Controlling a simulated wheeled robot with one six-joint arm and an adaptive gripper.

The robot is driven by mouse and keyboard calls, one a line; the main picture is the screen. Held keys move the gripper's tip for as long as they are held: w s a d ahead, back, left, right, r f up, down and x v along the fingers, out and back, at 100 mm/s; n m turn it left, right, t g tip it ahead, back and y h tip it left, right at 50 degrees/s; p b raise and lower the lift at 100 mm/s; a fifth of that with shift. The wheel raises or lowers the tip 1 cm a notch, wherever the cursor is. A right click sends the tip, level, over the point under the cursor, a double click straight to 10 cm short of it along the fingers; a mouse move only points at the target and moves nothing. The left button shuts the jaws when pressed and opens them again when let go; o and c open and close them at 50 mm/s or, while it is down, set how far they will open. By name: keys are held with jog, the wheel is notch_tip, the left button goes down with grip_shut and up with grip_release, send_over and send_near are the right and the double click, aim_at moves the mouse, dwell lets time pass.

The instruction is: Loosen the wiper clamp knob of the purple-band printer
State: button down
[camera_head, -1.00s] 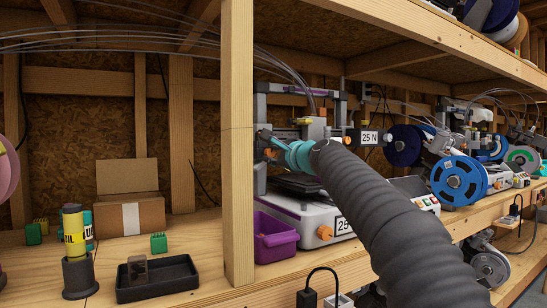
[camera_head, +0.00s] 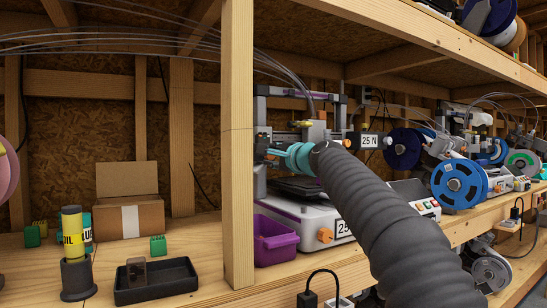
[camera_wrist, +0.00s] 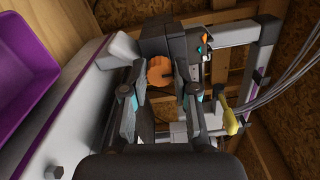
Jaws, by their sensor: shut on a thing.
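The purple-band printer (camera_head: 290,216) stands on the shelf just right of the wooden post, with a light base edged in purple. My gripper (camera_head: 270,152) reaches in at its left side, partly behind the post's edge. In the wrist view, an orange round clamp knob (camera_wrist: 160,72) on a dark block sits between the fingertips of my gripper (camera_wrist: 161,78). The fingers lie along both sides of the knob and are shut on it. In the head view the clamp knob is hidden by my gripper.
A wooden post (camera_head: 239,140) stands close left of my gripper. A purple bin (camera_head: 275,240) sits before the printer; another orange knob (camera_head: 325,235) is on its base. A yellow-handled part (camera_wrist: 229,120) is right of the fingers. Blue spools (camera_head: 460,181) stand to the right.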

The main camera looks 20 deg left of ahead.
jog(key=shift+a+f, duration=0.1)
jog(key=c, duration=0.9)
grip_release()
jog(key=shift+s, duration=0.1)
jog(key=shift+d, duration=0.2)
jog(key=shift+s+d, duration=0.15)
jog(key=shift+d, duration=0.05)
jog(key=v, duration=1.1)
jog(key=shift+s, duration=0.15)
